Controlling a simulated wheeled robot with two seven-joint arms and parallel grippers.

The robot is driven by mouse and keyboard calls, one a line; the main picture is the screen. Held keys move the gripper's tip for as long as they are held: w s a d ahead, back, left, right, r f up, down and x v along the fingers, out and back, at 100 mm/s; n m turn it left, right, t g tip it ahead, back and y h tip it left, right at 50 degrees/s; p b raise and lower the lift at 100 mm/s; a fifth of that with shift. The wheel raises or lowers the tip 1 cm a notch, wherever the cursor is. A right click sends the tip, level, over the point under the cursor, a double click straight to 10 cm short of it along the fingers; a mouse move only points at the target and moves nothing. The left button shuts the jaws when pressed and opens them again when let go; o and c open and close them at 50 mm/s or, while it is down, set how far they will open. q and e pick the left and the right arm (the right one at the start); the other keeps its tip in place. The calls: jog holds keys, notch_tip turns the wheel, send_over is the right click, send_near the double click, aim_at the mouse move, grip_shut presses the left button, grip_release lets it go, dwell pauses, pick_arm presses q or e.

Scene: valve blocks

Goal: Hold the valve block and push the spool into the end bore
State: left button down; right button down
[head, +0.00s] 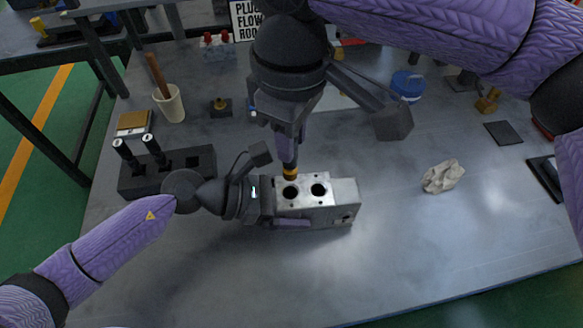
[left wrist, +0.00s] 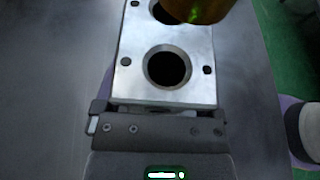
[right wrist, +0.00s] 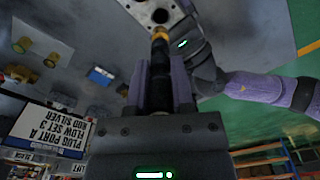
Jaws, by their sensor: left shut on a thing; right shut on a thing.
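The silver valve block (head: 342,205) stands on the table with two dark round bores in its top face. My left gripper (head: 276,206) is shut on the block's left end; the block also fills the upper left wrist view (left wrist: 135,82). My right gripper (head: 288,150) points down, shut on a dark spool (right wrist: 159,53) with a brass-coloured tip (head: 290,174). The tip is close to the top face, near the bores; whether it touches is unclear. The near bore in the left wrist view is empty, and the brass part (left wrist: 208,8) partly covers the farther one.
A black rack (head: 190,187) with two silver-topped rods stands left of the block. A beige cup (head: 172,108), a sign (head: 243,22) and a blue round container (head: 408,84) are farther back. A crumpled pale lump (head: 443,176) lies to the right. The front table is clear.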

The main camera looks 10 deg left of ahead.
aim_at(291, 164)
notch_tip(291, 164, down, 4)
jog(key=shift+f, duration=0.1)
jog(key=shift+f, duration=0.3)
jog(key=shift+f, duration=0.25)
jog(key=shift+c, duration=2.4)
grip_release()
notch_tip(291, 164, up, 13)
jog(key=shift+r, duration=0.1)
